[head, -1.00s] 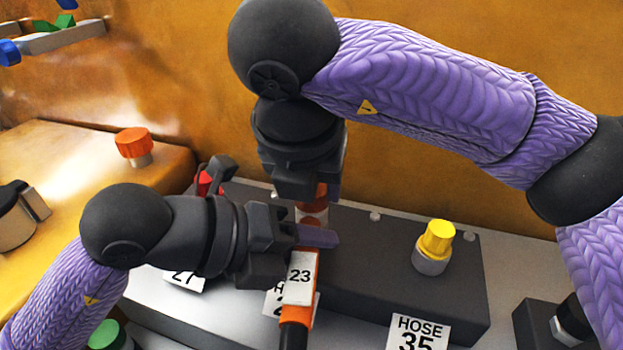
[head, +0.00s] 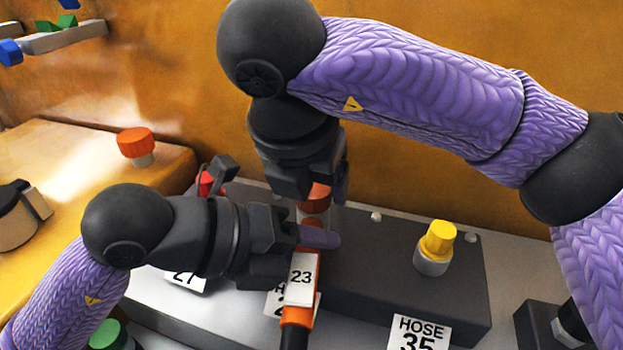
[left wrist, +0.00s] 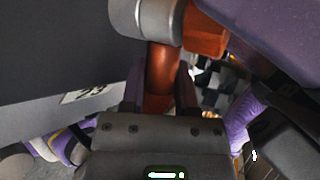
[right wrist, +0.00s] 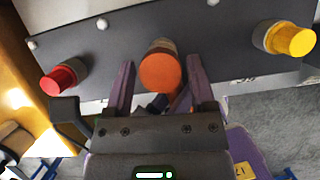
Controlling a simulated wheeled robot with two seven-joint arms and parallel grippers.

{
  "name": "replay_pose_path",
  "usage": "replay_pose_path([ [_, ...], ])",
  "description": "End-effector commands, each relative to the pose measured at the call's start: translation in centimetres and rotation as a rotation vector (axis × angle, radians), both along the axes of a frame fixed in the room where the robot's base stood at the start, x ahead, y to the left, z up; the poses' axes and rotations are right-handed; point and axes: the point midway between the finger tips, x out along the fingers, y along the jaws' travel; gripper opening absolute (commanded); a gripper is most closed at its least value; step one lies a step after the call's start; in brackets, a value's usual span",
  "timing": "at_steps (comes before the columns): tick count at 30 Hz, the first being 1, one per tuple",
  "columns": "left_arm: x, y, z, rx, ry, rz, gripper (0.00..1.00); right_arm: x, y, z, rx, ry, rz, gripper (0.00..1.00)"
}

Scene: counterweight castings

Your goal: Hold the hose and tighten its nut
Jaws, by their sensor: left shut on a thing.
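The orange hose (head: 311,262) carries a white tag 23 and stands at the front of the dark block. My left gripper (head: 318,237) is shut on it; the left wrist view shows the hose (left wrist: 163,68) between both fingers. The orange nut (head: 314,205) sits above the hose on a silver fitting (left wrist: 147,18), partly hidden by my right gripper (head: 328,190). In the right wrist view the nut (right wrist: 160,72) lies between the right fingers, with a visible gap on each side, so that gripper looks open around it.
A yellow-capped fitting (head: 437,247) stands to the right on the dark block (head: 380,262), and a red one (right wrist: 62,79) to the left. Label plates, including HOSE 35 (head: 418,334), line the front. An orange-capped port (head: 136,145) is at the left.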

Motion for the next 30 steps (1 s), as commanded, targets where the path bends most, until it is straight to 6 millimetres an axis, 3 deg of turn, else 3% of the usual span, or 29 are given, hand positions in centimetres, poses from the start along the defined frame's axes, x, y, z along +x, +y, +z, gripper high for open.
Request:
replay_pose_path([
  [8, 0.0, 0.0, -0.1, 0.002, 0.004, 0.001, 0.00, -0.3, 0.2, 0.6, 0.001, 0.001, 0.003, 0.71],
  [15, 0.0, 0.0, -0.1, 0.002, 0.004, 0.001, 0.00, -2.5, 1.1, 6.6, -0.001, -0.006, 0.001, 0.71],
  [21, 0.0, 0.0, -0.1, 0.002, 0.003, 0.002, 0.00, -4.0, 1.7, 10.3, -0.001, -0.002, 0.001, 0.71],
  [30, 0.0, 0.0, -0.1, 0.001, 0.002, 0.001, 0.00, -4.3, 1.8, 11.1, 0.000, 0.002, 0.002, 0.71],
])
